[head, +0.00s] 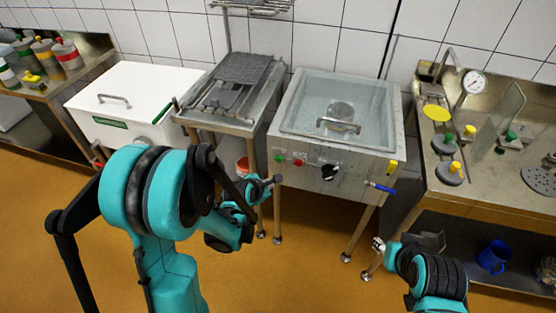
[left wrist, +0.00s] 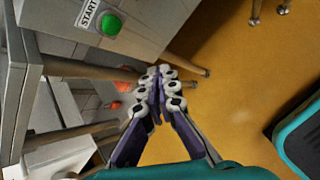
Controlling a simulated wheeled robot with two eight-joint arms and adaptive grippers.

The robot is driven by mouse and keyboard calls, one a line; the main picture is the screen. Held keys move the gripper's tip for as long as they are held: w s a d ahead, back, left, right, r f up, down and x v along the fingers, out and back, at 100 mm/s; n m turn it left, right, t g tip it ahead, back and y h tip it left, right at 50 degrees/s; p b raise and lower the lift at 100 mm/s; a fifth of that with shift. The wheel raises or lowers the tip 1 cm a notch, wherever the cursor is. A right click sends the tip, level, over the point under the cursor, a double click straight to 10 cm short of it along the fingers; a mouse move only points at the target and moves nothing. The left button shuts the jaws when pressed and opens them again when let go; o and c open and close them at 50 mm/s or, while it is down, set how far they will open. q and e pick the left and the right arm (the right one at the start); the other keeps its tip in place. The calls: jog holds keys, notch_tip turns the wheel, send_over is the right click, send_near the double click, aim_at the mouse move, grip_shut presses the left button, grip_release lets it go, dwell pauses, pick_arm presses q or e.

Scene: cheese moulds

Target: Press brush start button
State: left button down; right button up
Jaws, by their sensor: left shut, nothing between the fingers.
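A steel washing basin (head: 388,120) stands against the wall, filled with water. Its front panel carries a green button (head: 278,157), a red button (head: 299,162) and a black knob (head: 329,171). In the left wrist view a green button (left wrist: 110,25) sits beside a START label (left wrist: 89,14), at the upper left. My left gripper (head: 275,180) is shut and empty, just below the green button in the head view. Its closed fingertips (left wrist: 161,76) are apart from the button in the wrist view. My right gripper (head: 379,244) is low at the right; its finger state is unclear.
A steel stand (head: 228,124) with a dark ribbed top adjoins the basin on the left, beside a white chest (head: 140,85). A blue-handled valve (head: 383,188) sticks out at the basin's lower right. Orange floor (head: 310,270) is open below.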

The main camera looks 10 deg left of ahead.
pick_arm(q)
send_near(276, 163)
jog(key=d+f, duration=0.2)
jog(key=shift+w+r+p, duration=0.1)
jog(key=shift+w+p, duration=0.2)
jog(key=shift+p, duration=0.05)
jog(key=shift+w, duration=0.1)
dwell(1.2)
jog(key=shift+w, duration=0.35)
jog(key=shift+w, duration=0.5)
dwell(0.7)
jog(key=shift+s, duration=0.15)
jog(key=shift+s+b, duration=0.35)
jog(key=shift+s, duration=0.45)
